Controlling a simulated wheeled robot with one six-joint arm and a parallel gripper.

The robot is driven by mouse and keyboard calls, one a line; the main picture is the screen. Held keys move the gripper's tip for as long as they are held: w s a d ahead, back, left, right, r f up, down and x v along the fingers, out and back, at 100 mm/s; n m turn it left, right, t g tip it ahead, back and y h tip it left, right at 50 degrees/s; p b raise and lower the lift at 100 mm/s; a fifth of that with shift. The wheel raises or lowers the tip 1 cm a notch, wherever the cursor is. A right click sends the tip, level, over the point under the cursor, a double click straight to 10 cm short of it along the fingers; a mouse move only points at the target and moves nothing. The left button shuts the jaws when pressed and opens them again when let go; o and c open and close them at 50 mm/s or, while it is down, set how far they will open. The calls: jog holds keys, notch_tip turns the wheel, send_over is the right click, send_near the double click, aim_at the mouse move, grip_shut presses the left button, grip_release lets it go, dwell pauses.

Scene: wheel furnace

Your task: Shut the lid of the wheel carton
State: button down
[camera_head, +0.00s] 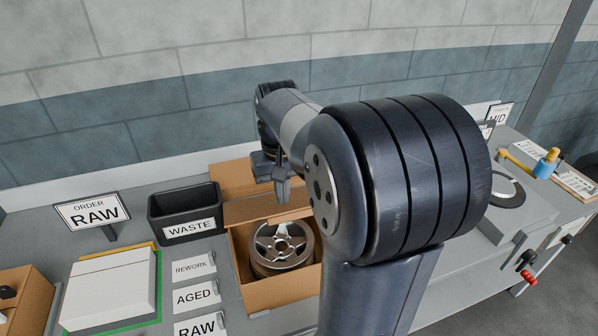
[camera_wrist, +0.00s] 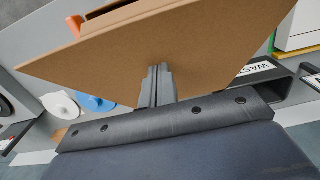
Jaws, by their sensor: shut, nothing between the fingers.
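The wheel carton (camera_head: 238,262) is a brown cardboard box on the grey bench, with a silver spoked wheel (camera_head: 281,246) lying inside it. Its top is open and the wheel shows from above. The brown lid (camera_head: 232,178) stands raised at the carton's back side. In the wrist view a large cardboard panel (camera_wrist: 115,55), seemingly the lid, fills the upper middle. My gripper (camera_head: 283,192) is shut and empty, pointing down at the back of the carton. In the wrist view its fingertips (camera_wrist: 158,72) overlap the panel's edge; I cannot tell whether they touch it. My arm hides the carton's right side.
A black WASTE bin (camera_head: 186,212) stands left of the carton. Signs REWORK (camera_head: 194,267) and AGED (camera_head: 194,297) stand at its left front. A white box (camera_head: 110,288) and another brown carton (camera_head: 28,298) are further left. A wall (camera_head: 130,100) runs behind the bench.

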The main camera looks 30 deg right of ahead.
aim_at(286, 207)
jog(key=shift+s+a+f+b, duration=0.15)
jog(key=shift+s+f+b, duration=0.55)
jog(key=shift+f, duration=0.35)
jog(key=shift+s+f, duration=0.2)
jog(key=shift+s, duration=0.1)
jog(key=f+b, duration=0.1)
jog(key=s+f, duration=0.1)
jog(key=s+f+b, duration=0.1)
jog(key=shift+a+f+b, duration=0.25)
jog(key=shift+f+b, duration=0.05)
jog(key=shift+b, duration=0.05)
jog(key=shift+s+a+f+b, duration=0.1)
jog(key=shift+s+f+b, duration=0.1)
jog(key=shift+f+b, duration=0.35)
jog(key=shift+s+f+b, duration=0.2)
jog(key=shift+f+b, duration=0.1)
jog(key=shift+f, duration=0.45)
jog(key=shift+s+a+f+b, duration=0.1)
jog(key=shift+s+f+b, duration=0.1)
jog(key=shift+f+b, duration=0.35)
jog(key=shift+f, duration=0.1)
